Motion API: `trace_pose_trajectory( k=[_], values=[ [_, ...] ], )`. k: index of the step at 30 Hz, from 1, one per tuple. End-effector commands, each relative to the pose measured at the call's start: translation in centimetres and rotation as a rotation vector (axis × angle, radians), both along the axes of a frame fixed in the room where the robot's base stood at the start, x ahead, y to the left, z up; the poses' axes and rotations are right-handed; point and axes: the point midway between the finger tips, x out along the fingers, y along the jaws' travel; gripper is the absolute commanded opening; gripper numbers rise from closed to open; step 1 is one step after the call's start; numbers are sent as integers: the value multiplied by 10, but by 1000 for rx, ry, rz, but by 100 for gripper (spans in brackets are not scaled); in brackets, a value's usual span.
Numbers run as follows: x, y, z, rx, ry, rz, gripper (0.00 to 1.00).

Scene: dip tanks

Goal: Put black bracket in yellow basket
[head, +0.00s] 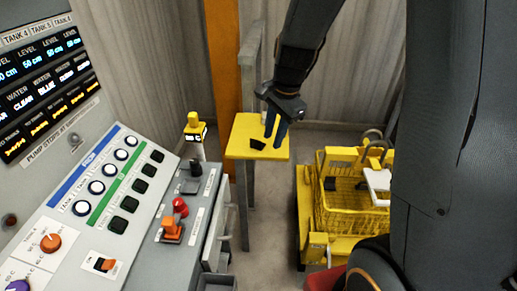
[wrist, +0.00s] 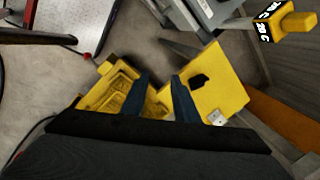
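The black bracket (head: 258,143) lies on a small yellow table (head: 240,148) in the head view. It also shows in the wrist view (wrist: 198,81) as a dark patch on the yellow top, right of the fingers. My gripper (head: 274,138) hangs over the right part of that table, beside the bracket. Its two blue fingers stand apart in the wrist view (wrist: 160,79), with nothing seen between them. The yellow wire basket (head: 348,213) sits on a yellow cart to the right. The basket shows partly behind the fingers in the wrist view (wrist: 112,80).
A control console (head: 95,205) with buttons and knobs fills the left. A yellow-topped post (head: 194,128) stands between console and table. A small white item (wrist: 216,117) lies at the table's edge. A dark piece (head: 330,183) shows at the basket. An orange pillar (head: 225,70) rises behind.

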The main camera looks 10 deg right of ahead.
Motion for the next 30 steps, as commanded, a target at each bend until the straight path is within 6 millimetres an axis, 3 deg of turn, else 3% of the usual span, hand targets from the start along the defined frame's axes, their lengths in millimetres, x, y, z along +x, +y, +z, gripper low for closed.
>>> trace_pose_trajectory(
  k=[1, 6, 12, 17, 30],
  values=[
    [21, -1, -9, 35, 13, -135, 27],
    [80, -2, -27, 162, 65, -590, 27],
    [123, -3, -40, 263, 120, -938, 27],
    [135, -3, -45, 292, 138, -1036, 27],
    [142, 8, -85, 292, 142, -1040, 27]
  ],
)
